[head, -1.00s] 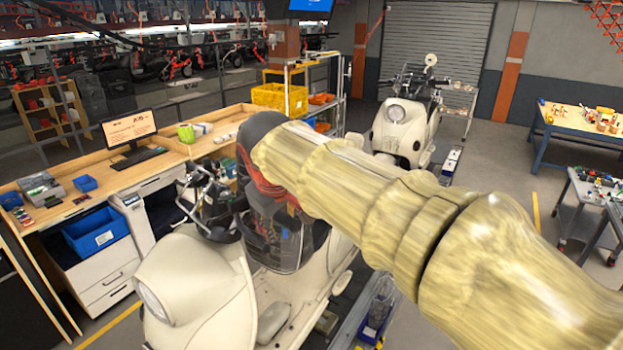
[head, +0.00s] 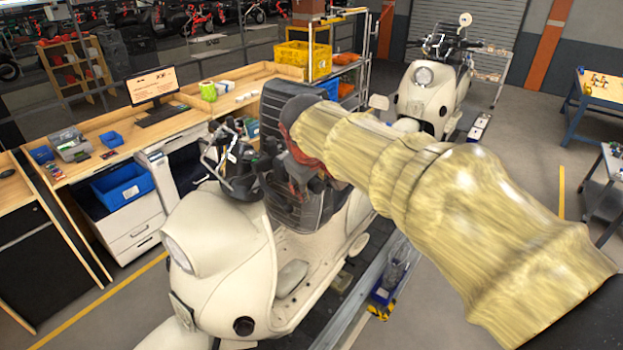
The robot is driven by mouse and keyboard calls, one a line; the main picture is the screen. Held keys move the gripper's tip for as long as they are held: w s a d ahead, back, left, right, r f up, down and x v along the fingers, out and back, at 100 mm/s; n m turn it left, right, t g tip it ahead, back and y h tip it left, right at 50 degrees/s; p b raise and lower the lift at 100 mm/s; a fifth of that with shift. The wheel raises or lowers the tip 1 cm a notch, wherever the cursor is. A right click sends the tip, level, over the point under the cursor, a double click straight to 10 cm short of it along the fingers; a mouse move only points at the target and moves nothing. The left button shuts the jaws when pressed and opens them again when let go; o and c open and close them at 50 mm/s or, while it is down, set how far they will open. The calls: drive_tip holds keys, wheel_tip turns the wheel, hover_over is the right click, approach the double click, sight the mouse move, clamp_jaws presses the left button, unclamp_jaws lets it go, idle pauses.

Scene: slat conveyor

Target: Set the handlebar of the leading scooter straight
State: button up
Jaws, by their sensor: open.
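The leading scooter (head: 215,240) is cream and stands nearest, its front toward the lower left. Its dark handlebar (head: 232,165) sits above the front shield and looks turned to one side; its exact angle is hard to read. My pale yellow arm reaches in from the lower right over the scooter's seat area. My gripper (head: 308,188) is at the arm's far end, dark and partly hidden, to the right of the handlebar and apart from it as far as I can see. It is open; its fingertips are hard to make out against the dark seat.
A second cream scooter (head: 430,88) stands behind on the line. A wooden workbench (head: 105,165) with a monitor (head: 152,86) and blue bins is at the left. A yellow crate (head: 303,60) stands at the back. Floor to the right is fairly clear.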

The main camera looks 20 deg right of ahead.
drive_tip(key=shift+s, duration=0.1)
drive_tip(key=c, duration=0.3)
drive_tip(key=c, duration=0.8)
clamp_jaws()
